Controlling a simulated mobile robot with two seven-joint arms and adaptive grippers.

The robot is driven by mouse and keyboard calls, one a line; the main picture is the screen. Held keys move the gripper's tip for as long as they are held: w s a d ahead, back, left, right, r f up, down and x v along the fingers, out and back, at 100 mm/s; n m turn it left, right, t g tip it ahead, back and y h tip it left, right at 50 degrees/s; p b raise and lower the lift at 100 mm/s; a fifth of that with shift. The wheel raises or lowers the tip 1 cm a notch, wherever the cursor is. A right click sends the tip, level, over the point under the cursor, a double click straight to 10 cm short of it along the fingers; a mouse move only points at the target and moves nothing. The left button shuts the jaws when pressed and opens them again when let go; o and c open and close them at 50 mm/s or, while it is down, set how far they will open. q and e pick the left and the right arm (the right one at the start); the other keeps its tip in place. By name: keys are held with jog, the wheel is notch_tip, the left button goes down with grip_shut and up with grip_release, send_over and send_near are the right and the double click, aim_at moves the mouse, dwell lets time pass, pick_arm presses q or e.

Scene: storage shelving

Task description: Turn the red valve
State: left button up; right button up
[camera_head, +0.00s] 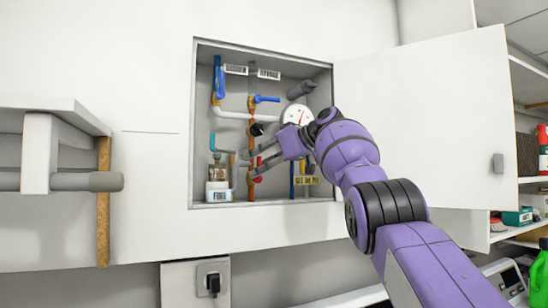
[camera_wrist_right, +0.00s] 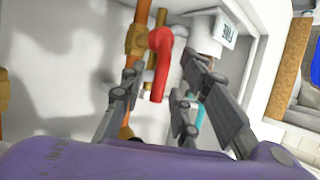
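The red valve handle (camera_wrist_right: 158,62) is a curved lever on a copper pipe (camera_wrist_right: 136,42) in the right wrist view. In the head view only small red parts of the valve (camera_head: 259,179) show behind my fingers, inside the open wall cabinet. My right gripper (camera_head: 250,165) reaches into the cabinet from the right, with its fingers apart. In the right wrist view the gripper (camera_wrist_right: 158,82) has fingers on either side of the lever's lower end. Whether a finger touches the lever I cannot tell. My left gripper is not in view.
The cabinet (camera_head: 263,200) also holds blue-handled valves (camera_head: 266,99), a white gauge (camera_head: 296,115), and a small labelled box (camera_head: 219,193) low at left. Its door (camera_head: 430,120) stands open at right. A shelf unit (camera_head: 55,112) juts out at far left.

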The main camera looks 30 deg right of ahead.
jog(key=v, duration=1.1)
jog(key=shift+s+d, duration=0.15)
jog(key=shift+d, duration=0.05)
jog(key=shift+r, duration=0.1)
